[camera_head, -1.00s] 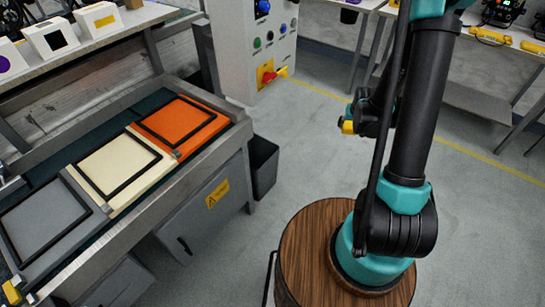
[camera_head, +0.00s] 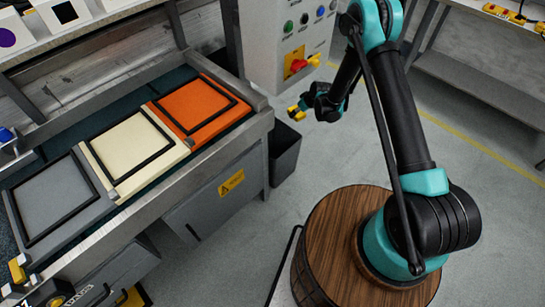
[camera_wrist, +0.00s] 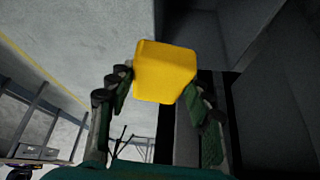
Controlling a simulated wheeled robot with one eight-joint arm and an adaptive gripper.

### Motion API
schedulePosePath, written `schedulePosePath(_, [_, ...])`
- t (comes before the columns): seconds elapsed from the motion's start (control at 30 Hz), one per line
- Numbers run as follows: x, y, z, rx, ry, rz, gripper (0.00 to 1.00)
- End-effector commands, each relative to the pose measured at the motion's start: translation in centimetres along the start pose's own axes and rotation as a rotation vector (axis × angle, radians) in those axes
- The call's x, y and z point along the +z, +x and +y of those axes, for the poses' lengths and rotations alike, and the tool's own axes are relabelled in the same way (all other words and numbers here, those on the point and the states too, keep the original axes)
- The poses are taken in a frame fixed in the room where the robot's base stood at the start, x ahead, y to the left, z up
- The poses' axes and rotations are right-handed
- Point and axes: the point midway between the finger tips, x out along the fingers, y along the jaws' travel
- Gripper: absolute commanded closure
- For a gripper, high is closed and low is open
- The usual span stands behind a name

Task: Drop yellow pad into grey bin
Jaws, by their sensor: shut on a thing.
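The yellow pad (camera_wrist: 165,72) is a small yellow block. My gripper (camera_wrist: 159,86) is shut on it, with one finger on each side, in the wrist view. In the head view the yellow pad (camera_head: 292,111) shows at the tip of my gripper (camera_head: 299,108). The grey bin (camera_head: 286,155) is dark grey, open-topped and stands on the floor against the bench end. In the head view my gripper appears just above the bin's rim; its exact height over it is hard to tell. The inside of the bin is mostly hidden.
A bench (camera_head: 240,150) on the left bears grey (camera_head: 50,195), cream (camera_head: 130,148) and orange (camera_head: 195,105) trays with black frames. A control panel (camera_head: 290,45) with a red knob stands behind my gripper. Open floor lies to the right of the bin.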

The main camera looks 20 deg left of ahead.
Motion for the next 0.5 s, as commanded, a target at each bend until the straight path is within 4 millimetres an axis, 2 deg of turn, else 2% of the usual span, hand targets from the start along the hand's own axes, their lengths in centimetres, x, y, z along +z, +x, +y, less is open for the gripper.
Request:
schedulePosePath(0.03, [-0.5,1.7,-1.8,-0.022,-0.038,0.002,0.86])
schedulePosePath(0.2, [-1.4,5.2,-5.8,-0.072,-0.127,0.009,0.86])
schedulePosePath(0.3, [-1.6,6.1,-7.1,-0.087,-0.156,0.011,0.86])
schedulePosePath(0.5, [-1.3,7.3,-7.6,-0.093,-0.168,0.011,0.86])
